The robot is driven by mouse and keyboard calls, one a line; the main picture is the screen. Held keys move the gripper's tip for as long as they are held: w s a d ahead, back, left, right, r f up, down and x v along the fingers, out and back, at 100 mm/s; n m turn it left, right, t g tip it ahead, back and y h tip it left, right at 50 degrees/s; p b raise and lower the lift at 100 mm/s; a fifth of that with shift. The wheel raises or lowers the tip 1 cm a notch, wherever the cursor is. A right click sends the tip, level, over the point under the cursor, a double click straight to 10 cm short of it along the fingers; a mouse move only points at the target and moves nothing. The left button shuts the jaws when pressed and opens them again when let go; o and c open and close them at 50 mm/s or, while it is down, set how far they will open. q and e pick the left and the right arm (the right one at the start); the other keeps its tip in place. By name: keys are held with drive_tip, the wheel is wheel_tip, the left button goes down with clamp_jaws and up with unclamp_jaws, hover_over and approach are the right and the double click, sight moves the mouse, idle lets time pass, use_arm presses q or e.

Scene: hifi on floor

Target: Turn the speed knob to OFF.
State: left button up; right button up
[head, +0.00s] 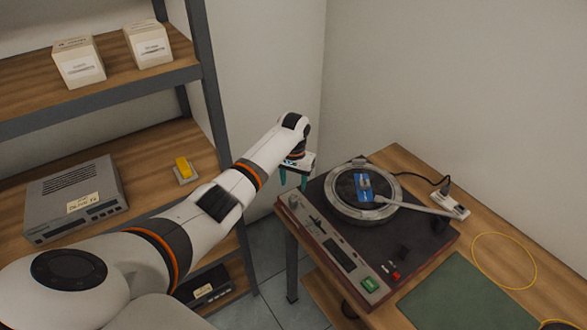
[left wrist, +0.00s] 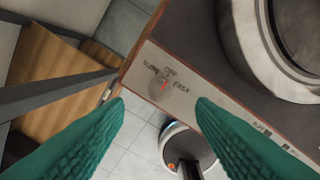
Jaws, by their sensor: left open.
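The turntable (head: 415,240) stands on the wooden table, with a light control panel along its front edge. In the left wrist view the speed knob (left wrist: 164,88) is a small round grey knob with a red mark, at the panel's end. The words SLOW, OFF and FAST are printed around it. The red mark is too small to tell exactly which word it points to. My left gripper (head: 295,180) is open and empty, with green fingers, above the panel's left end. In the left wrist view the knob lies between the fingertips (left wrist: 160,103), apart from them. My right gripper is not in view.
A platter (head: 340,208) with a blue-labelled record and a tonearm (head: 418,207) lie right of the gripper. A green button (head: 370,284) sits at the panel's other end. A metal shelf (head: 212,100) with a grey hi-fi unit (head: 45,208) stands left of my arm.

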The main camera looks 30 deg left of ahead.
use_arm(q)
drive_tip(key=shift+r, duration=2.65)
